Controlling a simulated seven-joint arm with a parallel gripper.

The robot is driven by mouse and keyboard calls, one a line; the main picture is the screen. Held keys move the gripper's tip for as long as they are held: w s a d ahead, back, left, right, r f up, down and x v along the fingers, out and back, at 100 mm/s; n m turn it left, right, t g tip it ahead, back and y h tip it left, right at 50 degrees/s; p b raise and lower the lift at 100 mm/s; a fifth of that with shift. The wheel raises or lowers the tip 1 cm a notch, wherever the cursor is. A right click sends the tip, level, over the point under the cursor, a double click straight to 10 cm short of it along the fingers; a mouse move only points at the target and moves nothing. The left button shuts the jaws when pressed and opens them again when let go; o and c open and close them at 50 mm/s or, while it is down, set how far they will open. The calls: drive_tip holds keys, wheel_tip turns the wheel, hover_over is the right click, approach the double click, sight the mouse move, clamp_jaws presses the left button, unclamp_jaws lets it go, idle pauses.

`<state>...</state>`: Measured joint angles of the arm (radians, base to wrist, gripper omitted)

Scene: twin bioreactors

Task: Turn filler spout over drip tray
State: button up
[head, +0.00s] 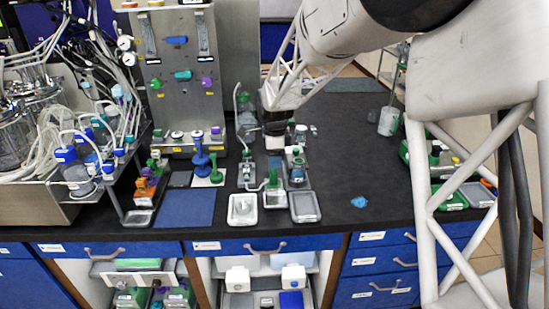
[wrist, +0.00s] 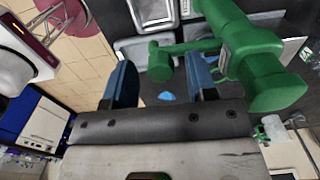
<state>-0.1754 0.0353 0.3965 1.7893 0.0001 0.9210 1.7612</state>
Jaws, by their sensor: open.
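The green filler spout (wrist: 185,47) shows in the wrist view as an arm running left from a thick green post (wrist: 240,45), with a rounded end (wrist: 160,65). My gripper (wrist: 160,84) is open, its two blue fingers apart. The spout's end shows between the fingertips in the picture, and the right finger is close to the arm; whether they touch I cannot tell. A shallow grey tray (wrist: 155,10) lies beyond the spout. In the head view, my wrist hides much of the filler area; a white tray (head: 232,219) and a grey tray (head: 305,214) lie at the bench's front.
A blue crumpled item (head: 359,202) lies on the dark bench (head: 370,170), right of the trays, with clear bench around it. A metal panel (head: 178,105) with valves stands behind. Tubing and glass vessels (head: 35,125) crowd the left. Green bins (head: 450,195) are at right.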

drive_tip(key=shift+r, duration=3.9)
drive_tip(key=shift+s+d+r, duration=0.2)
drive_tip(key=shift+s+r, duration=0.05)
drive_tip(key=shift+s, duration=0.15)
drive_tip(key=s+d+n+t, duration=0.1)
drive_tip(key=s+d+n, duration=0.3)
drive_tip(key=s, duration=0.9)
drive_tip(key=s+d+r+n, duration=0.1)
drive_tip(key=s+d+n, duration=0.3)
drive_tip(key=s+n, duration=0.4)
drive_tip(key=s+d+r+n+t, duration=0.1)
drive_tip(key=s+d+n, duration=0.3)
drive_tip(key=s, duration=1.6)
drive_tip(key=shift+d+r+n+t, duration=0.2)
drive_tip(key=shift+d+n+t, duration=0.1)
drive_tip(key=shift+n, duration=0.7)
